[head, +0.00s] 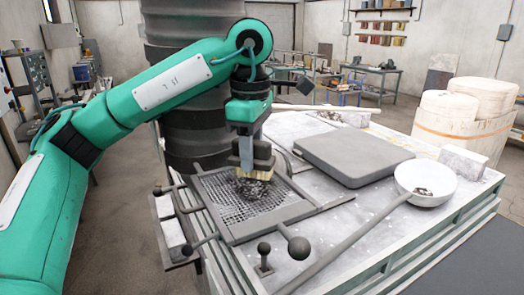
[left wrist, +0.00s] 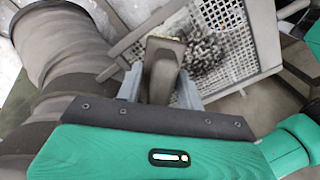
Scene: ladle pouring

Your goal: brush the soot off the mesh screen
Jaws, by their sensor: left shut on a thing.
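The mesh screen (head: 240,206) is a dark framed grid on the near left part of the table, with a dark patch of soot (head: 252,188) near its far middle. My left gripper (head: 246,150) is shut on a brush (head: 248,168) with a dark block and pale bristles. The brush is upright at the far side of the soot, its bristles at or just above the mesh; I cannot tell if they touch. In the left wrist view the brush (left wrist: 162,60) sits between the fingers, with the soot (left wrist: 203,50) and mesh (left wrist: 240,50) beyond it. My right gripper is not in view.
A dark flat slab (head: 353,158) lies right of the screen. A white ladle bowl (head: 427,181) with dark bits stands at the right, its long handle crossing the table front. A ribbed column (head: 195,120) stands behind.

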